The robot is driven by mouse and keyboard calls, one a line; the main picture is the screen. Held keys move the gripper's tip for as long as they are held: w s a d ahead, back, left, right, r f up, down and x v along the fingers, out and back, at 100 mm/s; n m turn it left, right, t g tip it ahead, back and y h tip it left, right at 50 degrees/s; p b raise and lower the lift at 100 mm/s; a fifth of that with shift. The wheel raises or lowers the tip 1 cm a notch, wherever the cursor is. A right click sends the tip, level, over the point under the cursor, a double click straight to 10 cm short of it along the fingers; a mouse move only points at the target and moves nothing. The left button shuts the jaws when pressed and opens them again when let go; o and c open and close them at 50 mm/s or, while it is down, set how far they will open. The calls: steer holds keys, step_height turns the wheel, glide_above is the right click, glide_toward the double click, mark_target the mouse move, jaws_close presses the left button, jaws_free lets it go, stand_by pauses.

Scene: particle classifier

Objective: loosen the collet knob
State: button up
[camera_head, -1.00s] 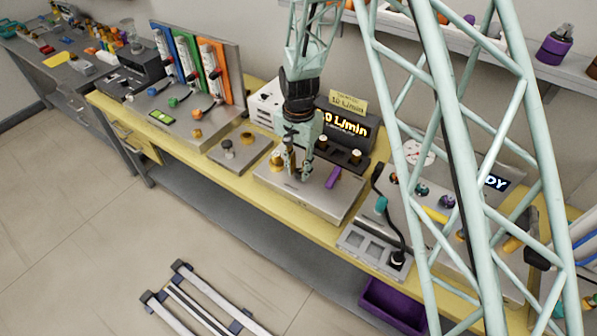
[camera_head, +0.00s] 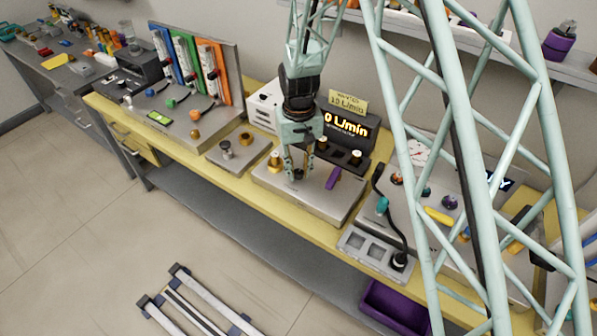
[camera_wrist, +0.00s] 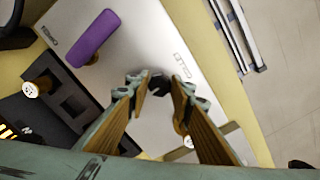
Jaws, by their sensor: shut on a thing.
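A small dark knob (camera_wrist: 158,85), seemingly the collet knob, stands on a light grey metal plate (camera_wrist: 150,35) in the wrist view. My gripper (camera_wrist: 160,84) points down at the plate with its fingertips on either side of the knob, shut on it. In the head view my gripper (camera_head: 298,173) is over the grey box on the yellow bench. Its fingers hide much of the knob there. A purple lever (camera_head: 333,178) lies on the same plate to the right, and it also shows in the wrist view (camera_wrist: 94,38).
A brass fitting (camera_head: 275,162) stands close to my gripper's left side. A plate with square recesses (camera_head: 374,252) and a black hose stand to the right.

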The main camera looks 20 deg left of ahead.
mark_target(299, 171)
steer(key=n, duration=0.4)
steer(key=shift+n+b, duration=0.35)
steer(key=shift+n, duration=0.05)
steer(key=n, duration=0.5)
steer(key=shift+w+b, duration=0.1)
steer(key=shift+b, duration=0.25)
steer(key=n, duration=0.6)
steer(key=shift+w+n, duration=0.1)
steer(key=shift+n, duration=0.3)
steer(key=o, duration=0.9)
steer(key=shift+c, duration=0.2)
steer(key=shift+r, duration=0.1)
step_height(299, 171, up, 12)
stand_by(0.5)
